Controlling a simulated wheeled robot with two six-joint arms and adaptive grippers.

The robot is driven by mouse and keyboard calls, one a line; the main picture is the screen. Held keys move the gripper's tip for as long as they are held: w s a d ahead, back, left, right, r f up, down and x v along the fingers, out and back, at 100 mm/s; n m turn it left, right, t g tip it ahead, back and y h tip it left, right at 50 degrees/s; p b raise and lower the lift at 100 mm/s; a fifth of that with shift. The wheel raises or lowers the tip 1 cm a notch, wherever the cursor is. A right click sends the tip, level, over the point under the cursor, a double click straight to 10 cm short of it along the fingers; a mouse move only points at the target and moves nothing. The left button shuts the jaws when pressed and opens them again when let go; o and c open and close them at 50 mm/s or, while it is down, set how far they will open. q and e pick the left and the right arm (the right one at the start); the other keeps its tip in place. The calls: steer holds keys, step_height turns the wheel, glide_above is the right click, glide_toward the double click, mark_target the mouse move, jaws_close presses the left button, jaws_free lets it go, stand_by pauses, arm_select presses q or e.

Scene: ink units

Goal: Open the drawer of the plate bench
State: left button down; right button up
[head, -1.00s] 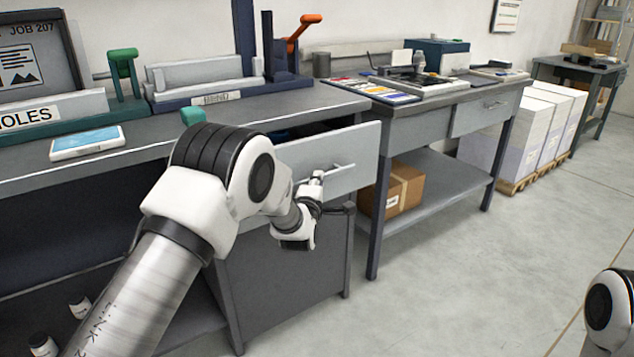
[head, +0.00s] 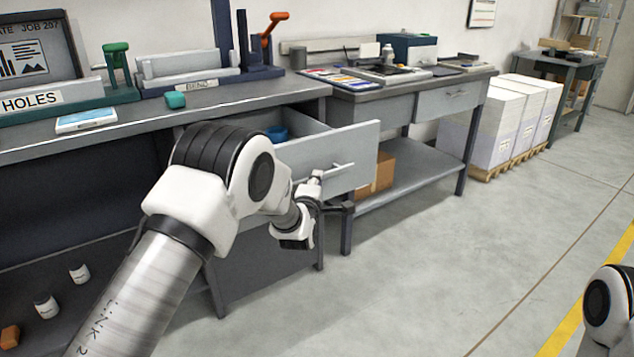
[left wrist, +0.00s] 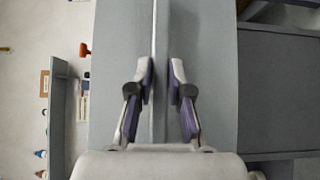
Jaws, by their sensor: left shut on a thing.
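The plate bench (head: 235,101) is the grey bench at left with HOLES and BEND tools on top. Its drawer (head: 358,145) stands partly pulled out. The light grey front stands clear of the bench, and a blue item (head: 277,133) shows inside. The bar handle (head: 342,167) is on the drawer front. My left gripper (head: 322,186) is shut on the handle. In the left wrist view its fingers (left wrist: 161,85) stand either side of a thin bar against the grey front. My right gripper is out of view; only part of my right arm shows at bottom right.
A second bench (head: 430,88) with its own drawer stands to the right. A cardboard box (head: 385,170) is on its lower shelf, behind the open drawer. White paper stacks (head: 500,120) stand on a pallet. The floor in front is clear.

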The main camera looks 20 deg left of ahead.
arm_select(q)
steer(key=c, duration=1.1)
jaws_free()
steer(key=s, duration=0.4)
steer(key=s+d, duration=0.1)
steer(key=s, duration=0.7)
steer(key=shift+d, duration=0.2)
